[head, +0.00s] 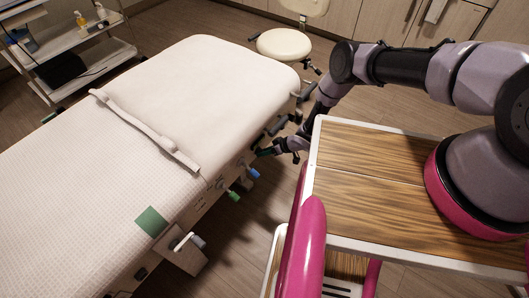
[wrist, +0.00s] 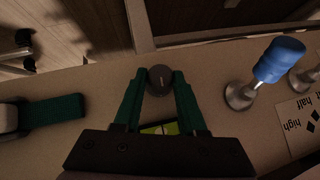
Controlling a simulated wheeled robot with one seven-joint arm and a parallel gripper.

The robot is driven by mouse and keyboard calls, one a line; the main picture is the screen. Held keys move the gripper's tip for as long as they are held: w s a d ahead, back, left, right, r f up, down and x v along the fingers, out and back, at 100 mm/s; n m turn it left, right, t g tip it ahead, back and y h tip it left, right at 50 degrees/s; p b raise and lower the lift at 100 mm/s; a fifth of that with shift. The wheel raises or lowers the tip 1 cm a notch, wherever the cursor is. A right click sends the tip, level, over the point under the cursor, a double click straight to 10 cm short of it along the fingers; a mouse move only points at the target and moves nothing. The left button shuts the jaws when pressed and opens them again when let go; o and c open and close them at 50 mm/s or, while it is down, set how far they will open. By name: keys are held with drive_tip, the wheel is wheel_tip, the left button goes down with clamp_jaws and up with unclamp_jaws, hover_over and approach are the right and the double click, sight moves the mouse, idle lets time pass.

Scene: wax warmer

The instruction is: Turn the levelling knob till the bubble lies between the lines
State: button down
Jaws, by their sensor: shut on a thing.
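The levelling knob (wrist: 160,79), a small dark round knob with a light mark on its face, sits on the side panel of the treatment bed. My gripper (wrist: 161,84) is shut on it, with one green finger on each side. A yellow-green level vial (wrist: 158,129) shows between the fingers, partly hidden by the gripper body; I cannot tell where its bubble lies against the lines. In the head view my gripper (head: 266,151) is at the right side of the bed (head: 215,90), and the knob is too small to make out there.
In the wrist view a blue-tipped lever (wrist: 279,60) and a printed label (wrist: 300,118) are to the right, and a green-gripped handle (wrist: 53,112) is to the left. A wood-topped cart (head: 370,185) stands right of the bed; a stool (head: 284,44) is behind.

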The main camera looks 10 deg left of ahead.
drive_tip(key=n+t+h, duration=0.1)
drive_tip(key=t, duration=0.1)
drive_tip(key=s+n+t+h, duration=0.1)
drive_tip(key=n+t, duration=0.1)
drive_tip(key=t, duration=0.1)
drive_tip(key=n+t+h, duration=0.1)
drive_tip(key=t, duration=0.2)
drive_tip(key=shift+s+a+f+n, duration=0.15)
drive_tip(key=shift+a+n, duration=0.1)
drive_tip(key=shift+n, duration=0.15)
drive_tip(key=shift+t, duration=0.3)
idle(0.5)
drive_tip(key=shift+c, duration=2.3)
unclamp_jaws()
